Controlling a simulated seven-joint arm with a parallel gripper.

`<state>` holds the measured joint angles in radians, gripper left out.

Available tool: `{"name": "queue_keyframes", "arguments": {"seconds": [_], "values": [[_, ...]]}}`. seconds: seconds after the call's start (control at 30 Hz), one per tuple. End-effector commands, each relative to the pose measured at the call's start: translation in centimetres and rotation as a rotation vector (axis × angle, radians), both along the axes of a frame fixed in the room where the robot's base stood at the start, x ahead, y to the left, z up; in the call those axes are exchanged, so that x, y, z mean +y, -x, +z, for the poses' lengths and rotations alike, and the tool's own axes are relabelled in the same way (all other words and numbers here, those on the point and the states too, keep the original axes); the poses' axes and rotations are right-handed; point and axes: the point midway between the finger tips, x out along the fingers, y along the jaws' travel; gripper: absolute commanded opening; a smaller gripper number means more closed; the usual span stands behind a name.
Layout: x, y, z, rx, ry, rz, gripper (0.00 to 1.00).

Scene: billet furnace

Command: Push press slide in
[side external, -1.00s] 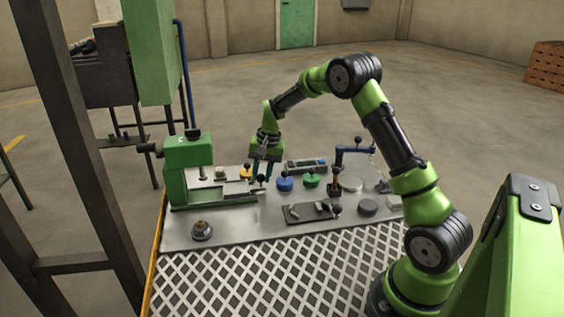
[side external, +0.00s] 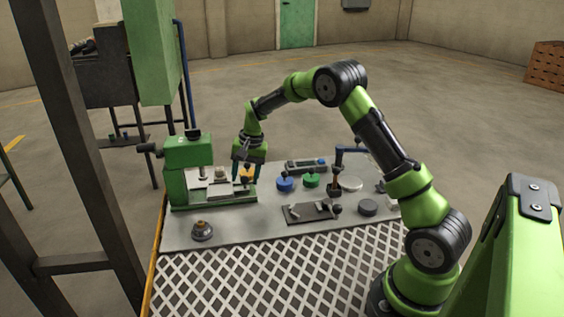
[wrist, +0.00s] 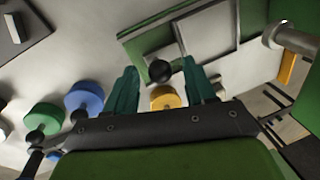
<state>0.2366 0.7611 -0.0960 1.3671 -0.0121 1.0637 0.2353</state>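The green press (side external: 188,165) stands at the left of the bench. Its pale slide (side external: 215,190) lies low along the press bed, under the frame. In the wrist view, the slide's grey plate (wrist: 208,32) shows, with a black ball knob (wrist: 160,70) at its near end. My gripper (side external: 244,181) is low at the right end of the press. In the wrist view its two teal fingers stand wide apart, with the knob between and just ahead of them (wrist: 161,88). Contact with the knob cannot be told.
A yellow knobbed disc (wrist: 165,97) sits close by my fingers. Blue (side external: 285,184) and green (side external: 311,181) discs stand to the right. A dark tray (side external: 308,212) lies in front of them, and a small brass-topped piece (side external: 202,231) stands before the press. Bench between is clear.

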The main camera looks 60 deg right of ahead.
Motion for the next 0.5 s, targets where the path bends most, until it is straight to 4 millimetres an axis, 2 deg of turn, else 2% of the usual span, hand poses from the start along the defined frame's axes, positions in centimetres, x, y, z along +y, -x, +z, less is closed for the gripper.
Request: {"name": "queue_keyframes", "arguments": {"seconds": [0.3,0.37,0.5], "values": [[0.0,0.1,0.4,0.001,-0.001,-0.001,0.54],[-0.1,0.1,0.9,-0.001,-0.001,-0.001,0.54],[-0.4,0.5,3.5,-0.004,0.001,-0.001,0.54]]}}
